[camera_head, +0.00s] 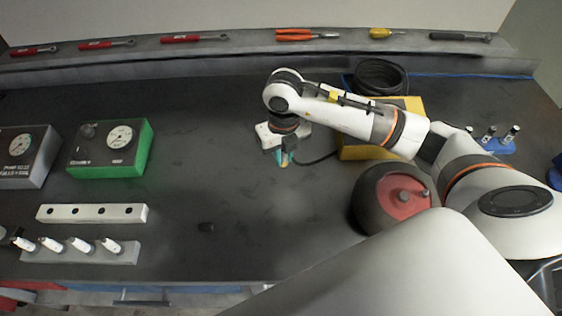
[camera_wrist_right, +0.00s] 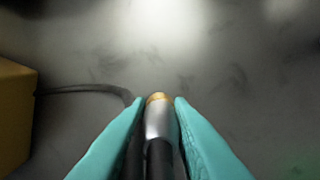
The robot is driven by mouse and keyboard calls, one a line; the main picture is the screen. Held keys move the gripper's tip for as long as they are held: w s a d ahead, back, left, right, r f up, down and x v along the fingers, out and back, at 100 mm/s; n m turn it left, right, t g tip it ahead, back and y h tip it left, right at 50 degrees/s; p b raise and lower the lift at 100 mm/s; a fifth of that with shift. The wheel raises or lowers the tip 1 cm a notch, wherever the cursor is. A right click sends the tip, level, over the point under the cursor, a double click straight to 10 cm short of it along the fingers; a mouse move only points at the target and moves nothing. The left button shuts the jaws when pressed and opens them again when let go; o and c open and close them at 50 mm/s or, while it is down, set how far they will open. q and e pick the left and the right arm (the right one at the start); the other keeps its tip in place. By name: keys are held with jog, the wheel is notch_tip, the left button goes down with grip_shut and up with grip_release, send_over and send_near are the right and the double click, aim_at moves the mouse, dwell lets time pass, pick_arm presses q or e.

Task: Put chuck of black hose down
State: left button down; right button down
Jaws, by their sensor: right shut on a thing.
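My right gripper (camera_head: 284,159) is over the middle of the dark bench. In the right wrist view its teal fingers (camera_wrist_right: 158,105) are shut on the chuck (camera_wrist_right: 159,118), a silver metal cylinder with a brass tip. The black hose (camera_head: 318,160) runs from the gripper to the right, toward the yellow box (camera_head: 415,106), and it also shows in the right wrist view (camera_wrist_right: 85,89). A coil of black hose (camera_head: 378,77) lies at the back of the yellow box. I cannot tell how high the chuck is above the bench. My left gripper is not in view.
A green gauge box (camera_head: 88,163) and a grey gauge box (camera_head: 42,177) stand at the left. A white bar with holes (camera_head: 91,213) lies in front of them. A red and black wheel (camera_head: 370,205) is near my right arm.

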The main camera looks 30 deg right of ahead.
aim_at(282, 174)
jog(key=shift+w+a+f, duration=0.1)
jog(key=shift+f, duration=0.6)
notch_tip(282, 174, down, 3)
jog(key=shift+f+p, duration=0.1)
jog(key=shift+p, duration=0.4)
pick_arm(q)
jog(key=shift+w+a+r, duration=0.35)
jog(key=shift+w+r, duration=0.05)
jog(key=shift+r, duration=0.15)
pick_arm(e)
jog(key=shift+f, duration=0.1)
jog(key=shift+f, duration=0.15)
jog(key=c, duration=1.3)
grip_release()
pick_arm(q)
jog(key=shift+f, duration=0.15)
